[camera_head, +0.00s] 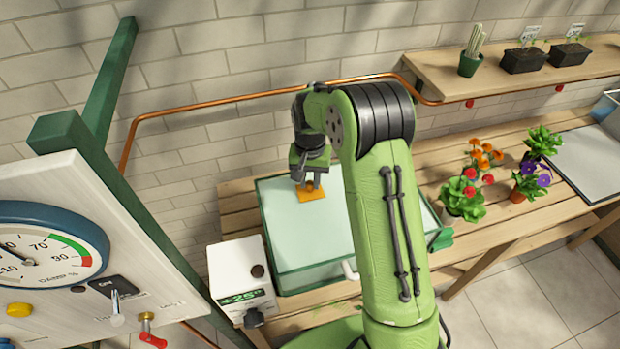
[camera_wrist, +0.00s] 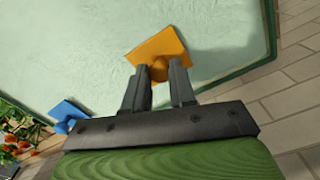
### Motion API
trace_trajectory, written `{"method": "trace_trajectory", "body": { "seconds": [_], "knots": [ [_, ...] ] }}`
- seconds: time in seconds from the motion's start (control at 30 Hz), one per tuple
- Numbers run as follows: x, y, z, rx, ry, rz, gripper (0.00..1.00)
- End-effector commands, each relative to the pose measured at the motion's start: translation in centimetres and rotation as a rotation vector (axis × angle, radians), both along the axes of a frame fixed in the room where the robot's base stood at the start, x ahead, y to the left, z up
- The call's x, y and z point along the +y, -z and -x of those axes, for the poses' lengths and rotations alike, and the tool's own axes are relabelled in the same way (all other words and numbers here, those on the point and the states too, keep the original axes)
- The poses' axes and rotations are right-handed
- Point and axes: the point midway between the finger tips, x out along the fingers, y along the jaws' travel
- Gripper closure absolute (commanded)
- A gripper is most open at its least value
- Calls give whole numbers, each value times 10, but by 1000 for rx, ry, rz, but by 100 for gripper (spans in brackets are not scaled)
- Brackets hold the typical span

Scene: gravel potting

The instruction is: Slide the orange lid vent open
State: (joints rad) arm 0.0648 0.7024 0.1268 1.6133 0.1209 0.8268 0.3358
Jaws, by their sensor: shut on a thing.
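The orange lid vent (camera_head: 311,192) is a flat orange plate with a small knob on the pale, clear lid (camera_head: 290,222) of a green-framed box. In the wrist view the orange vent (camera_wrist: 158,55) lies near the lid's green edge, and its knob is between my fingertips. My gripper (camera_head: 308,184) reaches down from above and is shut on the knob; it also shows in the wrist view (camera_wrist: 158,75). The fingers hide part of the knob. I cannot tell whether an opening lies under the plate.
A blue piece (camera_wrist: 68,115) sits on the lid at the left in the wrist view. A white control box (camera_head: 240,275) stands left of the green-framed box. Potted flowers (camera_head: 465,195) stand to the right on the wooden bench (camera_head: 500,228). A gauge panel (camera_head: 90,240) is at the left.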

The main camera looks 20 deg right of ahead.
Motion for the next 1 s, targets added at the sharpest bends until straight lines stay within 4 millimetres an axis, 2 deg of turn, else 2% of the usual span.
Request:
{"method": "trace_trajectory", "body": {
  "seconds": [0.27,0.37,0.5,0.6,0.93,0.97,1.0],
  "knots": [
    [2,0,0,-1,-1,-1,100],
    [16,0,-1,-2,-5,-1,100],
    [44,0,-1,-3,-9,-3,100],
    [56,0,-1,-3,-6,-2,100],
    [62,0,0,-2,-7,-5,100],
    [62,0,0,-2,-8,-5,72],
    [62,0,0,-2,-8,-5,66]
  ]
}}
